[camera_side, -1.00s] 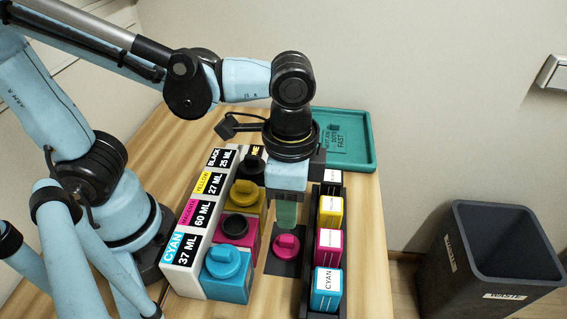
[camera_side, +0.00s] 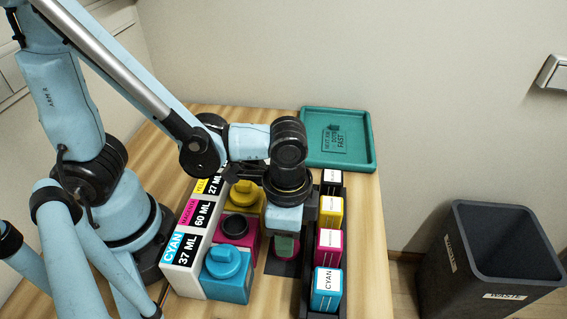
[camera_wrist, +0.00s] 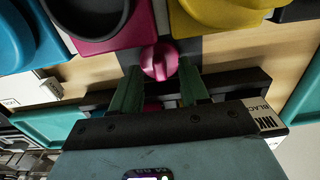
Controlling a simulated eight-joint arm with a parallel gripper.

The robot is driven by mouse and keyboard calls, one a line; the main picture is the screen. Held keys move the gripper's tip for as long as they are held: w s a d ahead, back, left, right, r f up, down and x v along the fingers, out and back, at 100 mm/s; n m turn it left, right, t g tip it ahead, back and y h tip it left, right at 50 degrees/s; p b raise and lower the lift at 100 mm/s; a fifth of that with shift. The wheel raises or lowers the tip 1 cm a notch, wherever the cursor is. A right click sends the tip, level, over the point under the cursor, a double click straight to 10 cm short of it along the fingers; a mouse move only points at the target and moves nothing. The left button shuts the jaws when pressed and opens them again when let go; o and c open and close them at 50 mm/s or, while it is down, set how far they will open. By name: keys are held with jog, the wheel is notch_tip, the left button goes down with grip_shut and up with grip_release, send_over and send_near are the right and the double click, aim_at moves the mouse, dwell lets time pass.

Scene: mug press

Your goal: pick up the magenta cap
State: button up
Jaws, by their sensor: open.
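The magenta cap (camera_side: 289,247) lies on a dark grey pad between the ink tanks and the row of ink boxes, partly hidden behind my gripper in the side view. In the wrist view the magenta cap (camera_wrist: 159,61) shows its raised grip ridge, just ahead of my fingertips. My gripper (camera_wrist: 158,78) is open, with one green finger on each side of the cap's line. In the side view my gripper (camera_side: 284,246) points down over the cap. I cannot tell whether the fingers touch it. The magenta tank (camera_side: 236,231) has an open dark mouth.
A cyan tank (camera_side: 228,273) and yellow tank (camera_side: 245,196) stand capped on the left. A black rack of ink boxes (camera_side: 328,250) stands close on the right. A teal tray (camera_side: 361,155) lies at the back. A dark bin (camera_side: 510,250) stands on the floor.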

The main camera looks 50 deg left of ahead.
jog(key=shift+f, duration=0.35)
jog(key=shift+c, duration=0.2)
grip_shut()
jog(key=shift+r, duration=0.15)
notch_tip(320, 180, up, 9)
jog(key=s+a+r+n, duration=0.4)
jog(key=s+r+n, duration=0.2)
jog(key=s, duration=0.1)
jog(key=shift+a, duration=0.15)
dwell(0.8)
